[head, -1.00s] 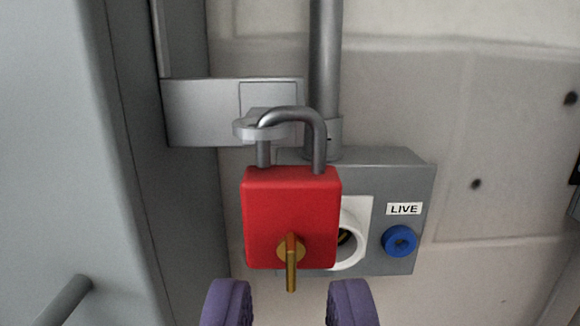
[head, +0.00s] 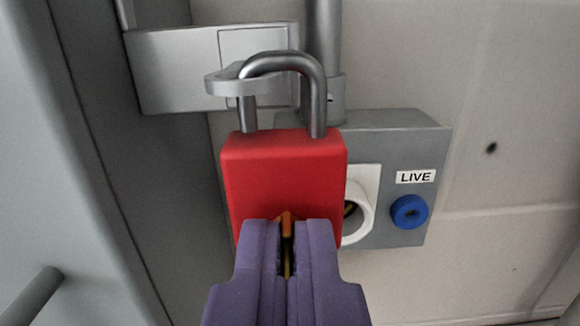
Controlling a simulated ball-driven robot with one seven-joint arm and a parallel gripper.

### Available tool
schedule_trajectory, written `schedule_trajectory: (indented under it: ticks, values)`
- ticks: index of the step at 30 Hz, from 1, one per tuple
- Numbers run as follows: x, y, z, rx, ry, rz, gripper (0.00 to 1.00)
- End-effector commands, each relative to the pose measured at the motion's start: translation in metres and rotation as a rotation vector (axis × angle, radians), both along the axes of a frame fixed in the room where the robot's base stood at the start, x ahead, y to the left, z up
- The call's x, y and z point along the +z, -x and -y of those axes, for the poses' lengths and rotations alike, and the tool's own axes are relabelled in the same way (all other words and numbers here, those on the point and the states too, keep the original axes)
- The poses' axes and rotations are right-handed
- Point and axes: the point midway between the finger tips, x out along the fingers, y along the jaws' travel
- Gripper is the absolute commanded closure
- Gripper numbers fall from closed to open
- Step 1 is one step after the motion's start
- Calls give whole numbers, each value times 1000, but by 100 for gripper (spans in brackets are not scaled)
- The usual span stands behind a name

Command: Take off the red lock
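The red lock (head: 284,175) hangs upright in the middle of the head view. Its grey shackle (head: 284,62) passes through the grey hasp ring (head: 226,84) on the left, and both shackle legs meet the body. A brass key (head: 287,225) sticks out of the lower front of the lock. My gripper (head: 287,240) is at the lock's lower front, its purple fingers close together on either side of the key. The fingers hide most of the key and the bottom of the lock.
A grey box (head: 395,150) behind the lock carries a LIVE label (head: 415,177), a blue knob (head: 409,212) and a white-rimmed socket (head: 358,205), partly covered by the lock. A grey pipe (head: 324,50) rises above it. A grey door (head: 50,150) with a bar handle (head: 32,300) stands at left.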

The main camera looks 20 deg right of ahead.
Motion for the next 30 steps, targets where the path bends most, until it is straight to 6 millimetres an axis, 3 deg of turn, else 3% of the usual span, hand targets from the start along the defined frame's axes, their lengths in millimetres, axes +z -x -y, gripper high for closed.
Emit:
schedule_trajectory:
  ticks: [30]
  values:
    - [-3, 0, 0, -1, -355, 118, 100]
